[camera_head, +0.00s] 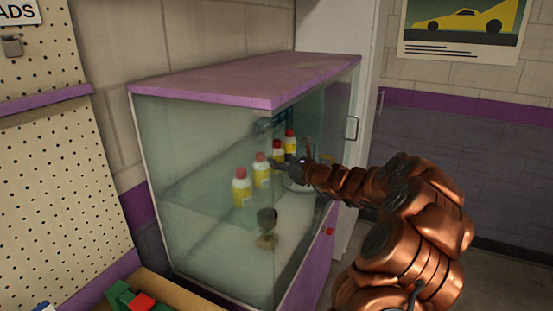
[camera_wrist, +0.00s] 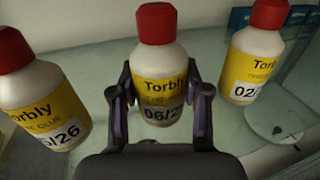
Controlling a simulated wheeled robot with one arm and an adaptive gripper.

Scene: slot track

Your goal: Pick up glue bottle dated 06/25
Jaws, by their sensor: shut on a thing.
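In the wrist view, a glue bottle (camera_wrist: 160,62) with a red cap, a yellow Torbly label and a date starting "06/2" stands between my gripper's fingers (camera_wrist: 160,105). The last digit is hidden. The fingers are shut on its sides. A similar bottle (camera_wrist: 38,95) at the left shows a date ending "/26", its first part cut off. Another bottle (camera_wrist: 254,58) at the right shows "02/", the rest cut off. In the head view, several red-capped bottles, such as the front one (camera_head: 242,188), stand in a row in the glass case, with my gripper (camera_head: 290,166) beside them.
The glass case (camera_head: 200,84) has a purple top and glass walls close around my arm. A small trophy cup (camera_head: 267,226) stands near the front inside. A round pale item (camera_head: 297,185) lies under my gripper. A blue item (camera_wrist: 240,17) is behind the bottles.

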